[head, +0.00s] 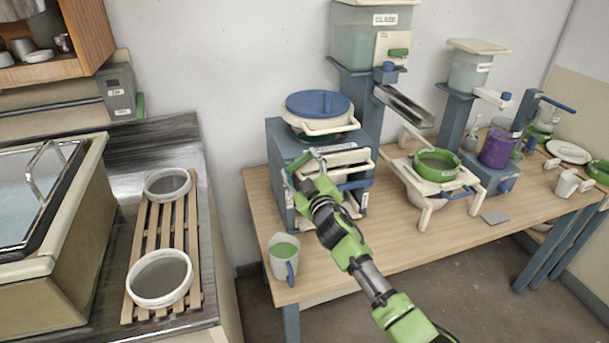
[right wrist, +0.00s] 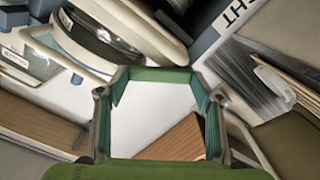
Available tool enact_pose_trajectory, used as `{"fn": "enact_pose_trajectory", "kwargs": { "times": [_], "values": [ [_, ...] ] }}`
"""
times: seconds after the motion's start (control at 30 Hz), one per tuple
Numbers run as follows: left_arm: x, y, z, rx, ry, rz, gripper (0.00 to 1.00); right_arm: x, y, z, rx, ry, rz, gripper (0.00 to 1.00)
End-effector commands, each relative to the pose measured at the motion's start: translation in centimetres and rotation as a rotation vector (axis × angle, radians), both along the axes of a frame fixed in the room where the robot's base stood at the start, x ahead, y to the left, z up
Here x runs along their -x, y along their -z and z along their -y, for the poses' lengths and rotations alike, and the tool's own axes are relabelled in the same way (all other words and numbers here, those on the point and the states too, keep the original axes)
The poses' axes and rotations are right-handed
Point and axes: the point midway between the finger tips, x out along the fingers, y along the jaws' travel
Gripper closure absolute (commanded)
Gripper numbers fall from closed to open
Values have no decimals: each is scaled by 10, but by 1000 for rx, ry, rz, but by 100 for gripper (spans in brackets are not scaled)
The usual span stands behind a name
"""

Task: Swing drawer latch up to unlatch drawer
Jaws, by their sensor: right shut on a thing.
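The drawer latch shows in the right wrist view as a short green bar (right wrist: 156,74) spanning between my fingertips. My right gripper (head: 304,164) is at the left part of the front of the blue-grey machine (head: 287,145), with its jaws shut on the latch. In the head view the fingers cover most of the latch, so its exact angle is hard to tell. The drawer front (head: 347,160) is pale, just right of the gripper, and looks closed. The gripper also shows in the right wrist view (right wrist: 160,92). My left gripper is not in view.
A green-rimmed sieve (head: 437,165) on a pale stand is to the right. The wooden table (head: 400,255) is clear in front. A slatted rack (head: 150,225) lies left, across a gap.

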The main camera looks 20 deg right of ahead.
Motion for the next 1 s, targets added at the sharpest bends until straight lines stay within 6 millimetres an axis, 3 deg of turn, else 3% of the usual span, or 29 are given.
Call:
{"fn": "enact_pose_trajectory", "kwargs": {
  "times": [0.3,1.0],
  "values": [
    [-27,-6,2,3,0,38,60,1,-7,-7,304,0,9,79],
    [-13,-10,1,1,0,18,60,1,-12,-23,876,1,27,79]
  ]
}}
